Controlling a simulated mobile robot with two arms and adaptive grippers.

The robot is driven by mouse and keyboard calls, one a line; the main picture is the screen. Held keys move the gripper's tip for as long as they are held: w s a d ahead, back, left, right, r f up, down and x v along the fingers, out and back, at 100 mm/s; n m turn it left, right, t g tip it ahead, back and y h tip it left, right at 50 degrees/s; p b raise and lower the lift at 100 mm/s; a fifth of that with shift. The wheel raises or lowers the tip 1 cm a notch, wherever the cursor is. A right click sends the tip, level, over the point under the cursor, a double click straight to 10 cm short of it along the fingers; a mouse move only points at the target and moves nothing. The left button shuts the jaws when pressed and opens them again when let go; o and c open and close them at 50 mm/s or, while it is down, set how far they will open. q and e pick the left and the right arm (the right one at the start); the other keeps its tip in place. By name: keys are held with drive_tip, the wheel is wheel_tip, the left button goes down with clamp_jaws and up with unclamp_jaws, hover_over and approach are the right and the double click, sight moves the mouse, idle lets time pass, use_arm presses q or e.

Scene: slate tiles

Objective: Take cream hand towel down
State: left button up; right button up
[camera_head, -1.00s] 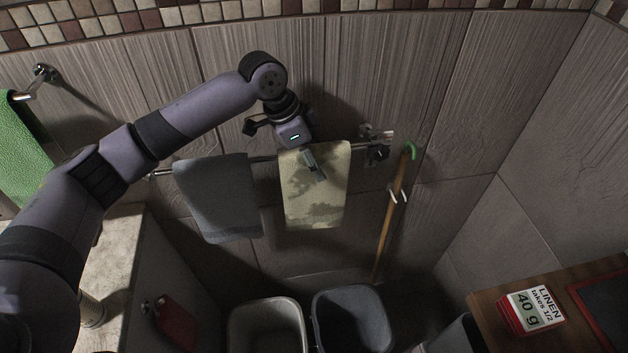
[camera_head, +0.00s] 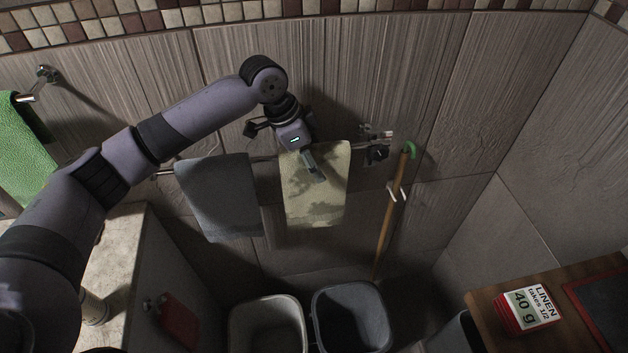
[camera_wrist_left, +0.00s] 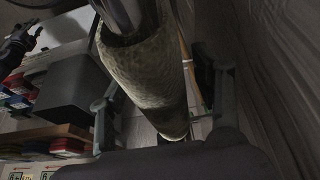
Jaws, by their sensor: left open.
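The cream hand towel (camera_head: 327,190) hangs over the wall rail (camera_head: 166,173), right of a grey towel. Blotchy shadows fall on its front. My left gripper (camera_head: 308,163) is at its upper part, with one finger in front of the cloth; the other finger is hidden behind it. In the left wrist view the towel (camera_wrist_left: 150,75) hangs as a fold between the two spread fingers of the left gripper (camera_wrist_left: 162,112). The fingers stand apart from the cloth on both sides. A dark shape (camera_wrist_left: 20,45) at the upper left there may be my right gripper; its state is unclear.
The grey towel (camera_head: 220,195) hangs close on the left. Two bins (camera_head: 268,305) (camera_head: 352,291) stand below. A green towel (camera_head: 24,150) hangs far left. A wooden table (camera_head: 485,311) with a LINEN card is lower right.

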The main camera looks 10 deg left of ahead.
use_arm(q)
clamp_jaws()
idle(0.8)
